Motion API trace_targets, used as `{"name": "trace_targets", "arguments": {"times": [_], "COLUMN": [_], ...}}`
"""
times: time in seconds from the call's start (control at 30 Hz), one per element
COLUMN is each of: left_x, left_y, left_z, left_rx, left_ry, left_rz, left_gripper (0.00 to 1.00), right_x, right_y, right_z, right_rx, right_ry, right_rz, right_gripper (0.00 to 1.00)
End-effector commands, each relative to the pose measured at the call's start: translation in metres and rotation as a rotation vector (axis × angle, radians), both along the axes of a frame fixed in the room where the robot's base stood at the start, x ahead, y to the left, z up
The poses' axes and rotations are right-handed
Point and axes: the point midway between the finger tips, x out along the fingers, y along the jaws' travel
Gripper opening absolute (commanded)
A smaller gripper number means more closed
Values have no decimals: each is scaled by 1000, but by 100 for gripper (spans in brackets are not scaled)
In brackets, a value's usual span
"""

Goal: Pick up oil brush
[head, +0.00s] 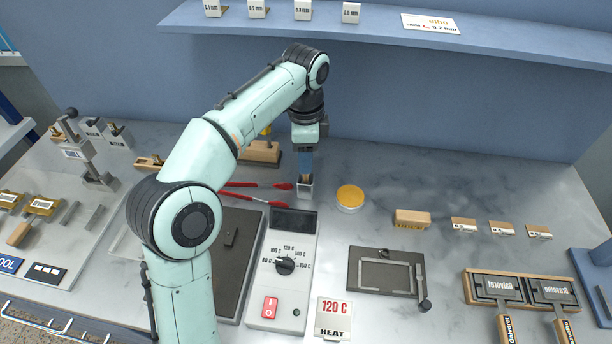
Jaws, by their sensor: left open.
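My left gripper (305,186) points down at the bench, just behind the heater's dark display. It is open. A small tan patch shows between or behind its fingertips; I cannot tell what it is. Two slim red tools (252,185) with red tips lie on the bench just left of the gripper, partly hidden by my left arm. I cannot tell for sure which thing is the oil brush. A round tin with a yellow-orange top (350,196) stands just right of the gripper. My right gripper is not in view.
The heater box (283,268) with dial and red switch stands in front of the gripper. A wooden stand (262,153) is behind my arm. A tan block (412,218) and a dark plate with a frame (384,272) lie right. The back right of the bench is clear.

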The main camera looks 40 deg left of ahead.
Motion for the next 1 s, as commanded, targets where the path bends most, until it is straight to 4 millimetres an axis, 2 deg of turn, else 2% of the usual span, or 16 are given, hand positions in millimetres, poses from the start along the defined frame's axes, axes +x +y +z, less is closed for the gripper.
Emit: {"name": "trace_targets", "arguments": {"times": [0.03, 0.2, 0.5, 0.63, 0.67, 1.0], "left_x": [0, 1, 1, 1, 1, 2], "left_y": [0, 0, 0, 0, 0, 0], "left_z": [-12, -33, -35, -35, -35, -32], "left_rx": [0, 0, -1, -1, -1, -1], "left_ry": [4, 4, 1, 1, 1, -1], "left_rz": [0, 0, 0, 0, 0, 0], "left_gripper": [47, 47, 47, 4, 0, 0], "right_x": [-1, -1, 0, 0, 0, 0], "right_y": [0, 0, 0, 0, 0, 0], "right_z": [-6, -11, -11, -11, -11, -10], "right_rx": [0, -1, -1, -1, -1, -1], "right_ry": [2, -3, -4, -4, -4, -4], "right_rz": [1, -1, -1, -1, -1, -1], "right_gripper": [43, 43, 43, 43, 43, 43]}}
